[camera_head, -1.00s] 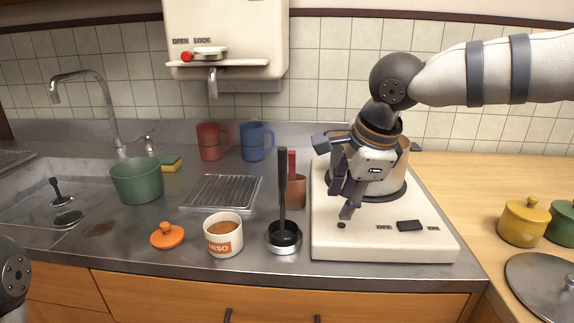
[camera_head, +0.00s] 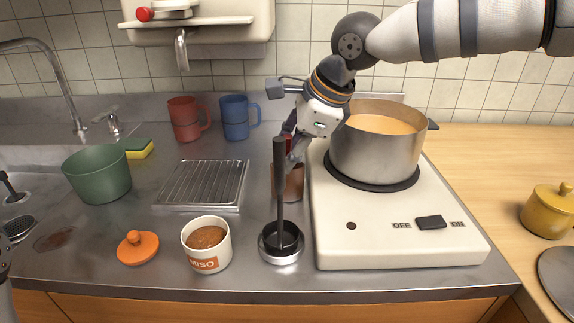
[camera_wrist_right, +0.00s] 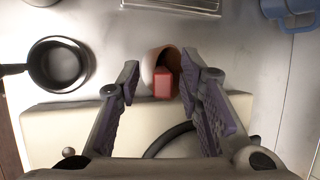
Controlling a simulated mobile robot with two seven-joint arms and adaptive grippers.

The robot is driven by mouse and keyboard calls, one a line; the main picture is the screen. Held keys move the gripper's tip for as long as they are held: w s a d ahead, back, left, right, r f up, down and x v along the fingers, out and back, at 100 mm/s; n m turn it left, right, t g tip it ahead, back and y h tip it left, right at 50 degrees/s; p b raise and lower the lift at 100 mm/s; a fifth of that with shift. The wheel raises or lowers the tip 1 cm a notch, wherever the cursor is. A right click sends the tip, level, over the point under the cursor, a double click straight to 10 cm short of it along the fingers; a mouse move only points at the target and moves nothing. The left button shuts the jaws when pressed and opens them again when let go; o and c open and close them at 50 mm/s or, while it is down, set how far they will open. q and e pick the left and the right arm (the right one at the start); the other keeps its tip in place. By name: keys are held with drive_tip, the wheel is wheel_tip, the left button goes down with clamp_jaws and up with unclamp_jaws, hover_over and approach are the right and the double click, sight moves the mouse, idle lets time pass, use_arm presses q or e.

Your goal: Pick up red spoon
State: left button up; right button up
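The red spoon (camera_wrist_right: 162,82) stands in a brown cup (camera_head: 293,184) beside the stove's left edge; in the head view it is largely hidden by my right gripper and the black ladle. In the right wrist view the cup (camera_wrist_right: 150,68) opens towards the camera, with the red handle end-on inside it. My right gripper (camera_wrist_right: 160,84) is open, its two fingers on either side of the red handle with gaps to it. In the head view my right gripper (camera_head: 292,150) is just above the cup.
A black ladle (camera_head: 280,185) stands upright in a metal holder (camera_head: 281,258) in front of the cup. To the right, a pot of soup (camera_head: 375,155) sits on the stove (camera_head: 400,245). A drying rack (camera_head: 200,185) and miso cup (camera_head: 206,258) are to the left.

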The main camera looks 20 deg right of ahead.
drive_tip(key=shift+w+a+f, duration=0.1)
drive_tip(key=shift+w+f, duration=0.2)
drive_tip(key=shift+f, duration=0.3)
clamp_jaws()
drive_tip(key=shift+r, duration=0.1)
